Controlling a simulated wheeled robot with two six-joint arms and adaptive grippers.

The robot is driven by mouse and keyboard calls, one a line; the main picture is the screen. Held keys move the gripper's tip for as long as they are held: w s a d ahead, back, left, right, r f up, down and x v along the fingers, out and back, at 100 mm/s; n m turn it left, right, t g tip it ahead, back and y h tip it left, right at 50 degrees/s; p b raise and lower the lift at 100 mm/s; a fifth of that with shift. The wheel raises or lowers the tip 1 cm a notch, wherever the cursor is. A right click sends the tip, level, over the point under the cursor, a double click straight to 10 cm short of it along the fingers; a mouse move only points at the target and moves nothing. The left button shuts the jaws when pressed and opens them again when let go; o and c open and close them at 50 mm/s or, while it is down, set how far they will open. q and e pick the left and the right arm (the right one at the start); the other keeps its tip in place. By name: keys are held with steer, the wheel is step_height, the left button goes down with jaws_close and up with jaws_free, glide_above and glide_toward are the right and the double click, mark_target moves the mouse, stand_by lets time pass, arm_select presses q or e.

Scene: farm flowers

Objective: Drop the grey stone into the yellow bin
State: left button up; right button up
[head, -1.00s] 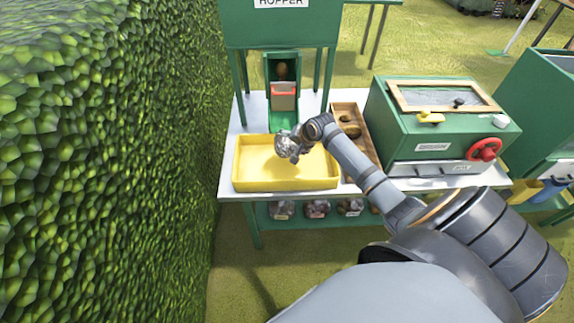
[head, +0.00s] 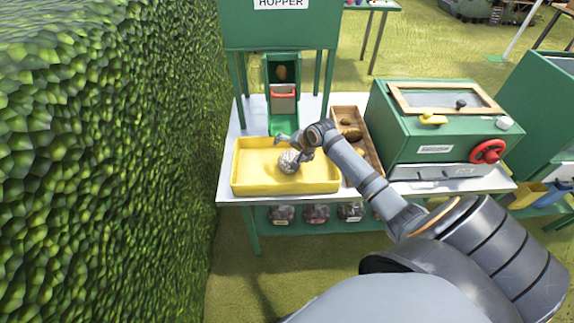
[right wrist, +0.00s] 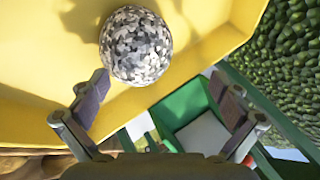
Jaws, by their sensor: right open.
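The grey stone (head: 289,162) is round and speckled. In the head view it shows over the yellow bin (head: 240,182), just below my right gripper (head: 293,143). In the right wrist view the stone (right wrist: 136,46) is beyond the fingertips, against the yellow floor of the bin (right wrist: 50,65). My right gripper (right wrist: 168,98) is open, its two fingers wide apart with nothing between them. I cannot tell whether the stone touches the bin floor. My left gripper is not in view.
The green hopper (head: 280,25) with its chute stands behind the bin. A wooden tray (head: 364,122) with brown lumps is right of the bin. A green machine with a red wheel (head: 488,151) stands farther right. A tall hedge (head: 110,150) fills the left.

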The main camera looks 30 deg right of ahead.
steer(key=v, duration=1.2)
stand_by(0.3)
